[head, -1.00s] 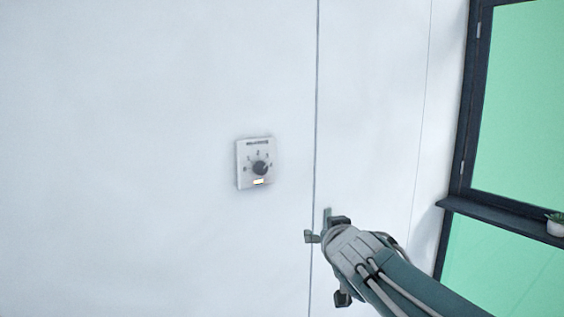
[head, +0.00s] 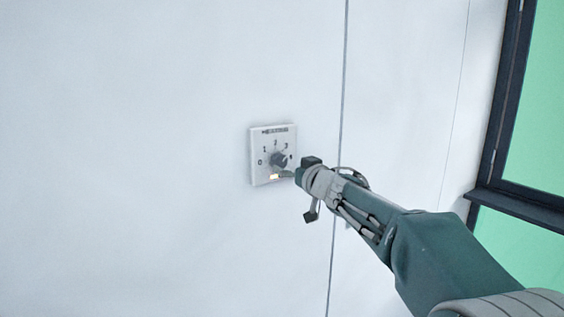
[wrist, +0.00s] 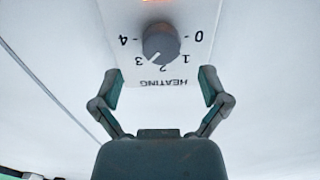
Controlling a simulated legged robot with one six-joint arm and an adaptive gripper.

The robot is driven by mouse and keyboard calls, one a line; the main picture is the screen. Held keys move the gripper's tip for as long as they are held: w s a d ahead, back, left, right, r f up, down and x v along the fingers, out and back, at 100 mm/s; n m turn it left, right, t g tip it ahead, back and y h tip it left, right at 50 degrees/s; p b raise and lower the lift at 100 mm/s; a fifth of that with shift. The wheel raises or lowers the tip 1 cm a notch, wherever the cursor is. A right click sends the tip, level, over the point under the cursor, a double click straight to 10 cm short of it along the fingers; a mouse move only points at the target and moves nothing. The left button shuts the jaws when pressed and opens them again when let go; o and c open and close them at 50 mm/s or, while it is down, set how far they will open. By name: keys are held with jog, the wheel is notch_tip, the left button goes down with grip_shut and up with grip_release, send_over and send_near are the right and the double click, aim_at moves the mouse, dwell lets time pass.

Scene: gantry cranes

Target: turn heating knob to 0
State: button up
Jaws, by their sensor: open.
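The heating panel (head: 259,141) is a white square plate on the wall, marked 0 to 4. Its dark grey round knob (head: 279,160) sits in the middle. In the wrist view the panel appears upside down, and the knob (wrist: 161,43) has a light mark that seems to point between 2 and 3. My gripper (head: 295,173) is at the panel's lower right in the head view. In the wrist view my gripper (wrist: 160,82) is open and empty, its fingers spread wide below the knob, which is not between them. Whether a finger touches the panel is unclear.
An orange light (head: 275,176) glows on the panel below the knob. The white wall (head: 120,160) around it is bare, with a vertical seam to the right. A dark-framed window (head: 540,110) stands at the far right.

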aim_at(281, 162)
jog(key=x, duration=0.4)
jog(key=shift+s+a, duration=0.1)
jog(key=shift+a, duration=0.1)
jog(key=shift+w+a, duration=0.1)
jog(key=shift+w, duration=0.2)
jog(key=shift+c, duration=0.3)
jog(key=c, duration=1.1)
